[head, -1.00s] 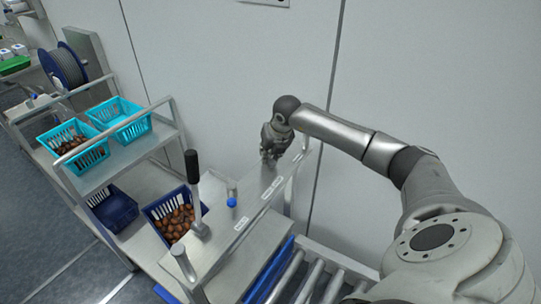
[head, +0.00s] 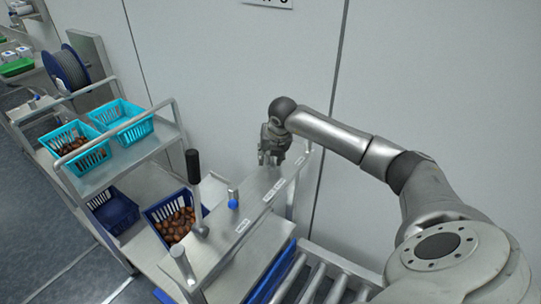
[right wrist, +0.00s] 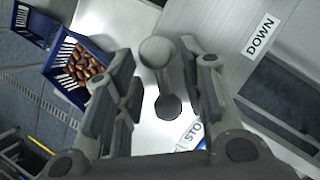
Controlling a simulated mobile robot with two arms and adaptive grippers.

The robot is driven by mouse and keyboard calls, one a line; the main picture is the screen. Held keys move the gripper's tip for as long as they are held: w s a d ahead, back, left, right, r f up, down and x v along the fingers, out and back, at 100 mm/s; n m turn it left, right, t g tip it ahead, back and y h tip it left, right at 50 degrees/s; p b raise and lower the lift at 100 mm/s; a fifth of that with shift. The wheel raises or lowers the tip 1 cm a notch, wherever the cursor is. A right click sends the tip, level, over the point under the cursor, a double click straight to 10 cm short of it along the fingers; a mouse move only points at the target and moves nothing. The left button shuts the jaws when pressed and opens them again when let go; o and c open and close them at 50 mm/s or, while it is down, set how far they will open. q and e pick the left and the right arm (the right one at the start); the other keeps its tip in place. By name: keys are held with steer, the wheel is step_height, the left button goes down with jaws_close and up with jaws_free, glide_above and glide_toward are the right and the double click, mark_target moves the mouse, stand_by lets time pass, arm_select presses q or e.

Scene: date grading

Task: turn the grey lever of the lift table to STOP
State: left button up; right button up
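The grey lever (right wrist: 158,54), with a round knob, shows in the right wrist view between my right gripper's fingers. Its knob lies up and slightly left of its dark base, with a partly covered STOP label (right wrist: 192,134) below right of the base and a DOWN label (right wrist: 261,36) at upper right. My right gripper (right wrist: 163,88) is open, one finger on each side of the lever; I cannot tell whether they touch it. In the head view my right gripper (head: 270,160) is over the far end of the steel panel (head: 225,238) and hides the lever. My left gripper is not in view.
A black-gripped lever (head: 193,168), a blue-knobbed fitting (head: 233,200) and a grey-knobbed post (head: 178,252) stand on the nearer panel. A blue basket of dates (head: 153,225) is left, a roller conveyor (head: 318,270) right. The wall (head: 235,80) is close behind.

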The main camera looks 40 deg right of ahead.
steer(key=v, duration=1.2)
stand_by(0.3)
